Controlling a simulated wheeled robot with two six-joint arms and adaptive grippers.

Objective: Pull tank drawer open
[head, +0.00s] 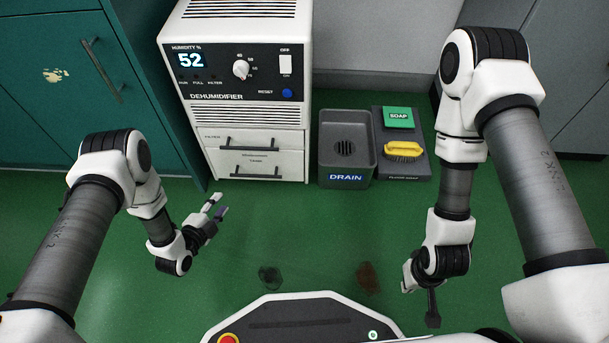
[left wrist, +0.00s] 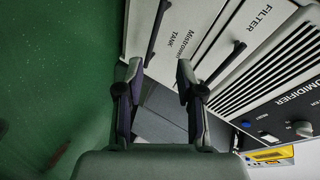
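The white dehumidifier (head: 235,90) stands on the floor at the back. Its tank drawer (head: 222,167) is the lower of two drawers and looks flush with the front. The tank drawer's dark bar handle (head: 255,177) runs across its lower part. My left gripper (head: 219,204) is open and empty, in front of and below the drawer, apart from the handle. In the left wrist view, the tank handle (left wrist: 158,28) lies beyond the two spread fingers (left wrist: 160,72). My right gripper (head: 432,308) is low at the right, far from the drawer; its fingers are unclear.
The filter drawer (head: 215,142) with its own bar handle is just above the tank drawer. A grey drain tray (head: 327,163) stands right of the dehumidifier. Beside it are green soap (head: 398,117) and a yellow brush (head: 403,150). A teal cabinet (head: 125,130) stands at left.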

